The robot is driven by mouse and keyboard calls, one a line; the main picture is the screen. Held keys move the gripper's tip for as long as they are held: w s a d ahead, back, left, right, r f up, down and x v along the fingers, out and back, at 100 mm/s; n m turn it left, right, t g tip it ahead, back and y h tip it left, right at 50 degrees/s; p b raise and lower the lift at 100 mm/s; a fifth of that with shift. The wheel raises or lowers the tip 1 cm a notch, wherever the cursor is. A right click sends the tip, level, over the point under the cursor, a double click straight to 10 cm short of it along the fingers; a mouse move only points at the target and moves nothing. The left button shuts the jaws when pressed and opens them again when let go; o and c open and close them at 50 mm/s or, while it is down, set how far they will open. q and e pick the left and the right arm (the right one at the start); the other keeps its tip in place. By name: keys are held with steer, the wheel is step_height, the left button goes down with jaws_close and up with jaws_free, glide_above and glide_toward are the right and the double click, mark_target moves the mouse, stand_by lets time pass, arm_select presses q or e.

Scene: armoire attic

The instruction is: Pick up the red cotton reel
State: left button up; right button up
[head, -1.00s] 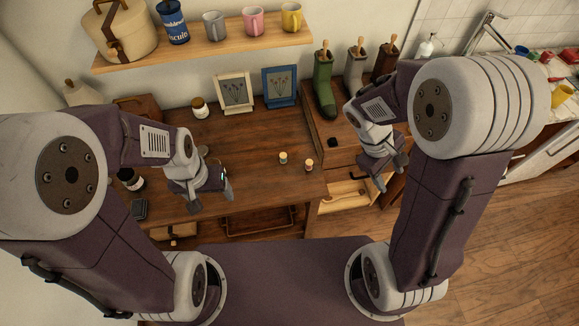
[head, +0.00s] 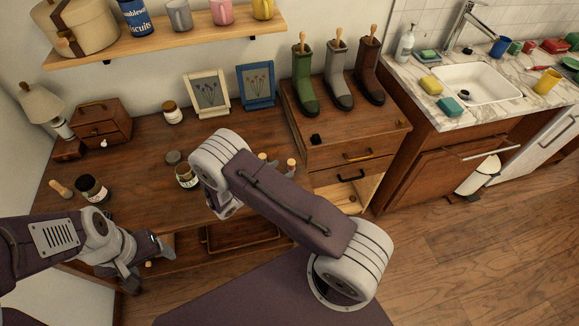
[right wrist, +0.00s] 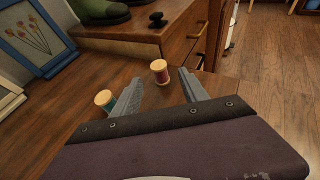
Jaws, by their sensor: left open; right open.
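The red cotton reel (right wrist: 160,72) stands upright on the wooden desk in the right wrist view. It also shows in the head view (head: 291,165), just beyond my right arm. My right gripper (right wrist: 160,79) is open, and the reel appears between and slightly beyond its fingertips, not gripped. A teal reel (right wrist: 104,99) stands just left of the left finger. In the head view my right arm largely hides its gripper. My left gripper (head: 132,277) is open and empty at the desk's front left, low in the head view.
The desk (head: 140,150) also holds jars, two picture frames (head: 208,92) and a small drawer box (head: 103,123). A cabinet (head: 345,140) bearing several boots stands right of the reels. A sink counter (head: 440,115) is farther right. The desk around the reels is fairly clear.

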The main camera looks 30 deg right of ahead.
mark_target(289, 165)
steer(key=x, duration=0.6)
steer(key=shift+w+d, duration=0.2)
steer(key=shift+d, duration=0.15)
jaws_close()
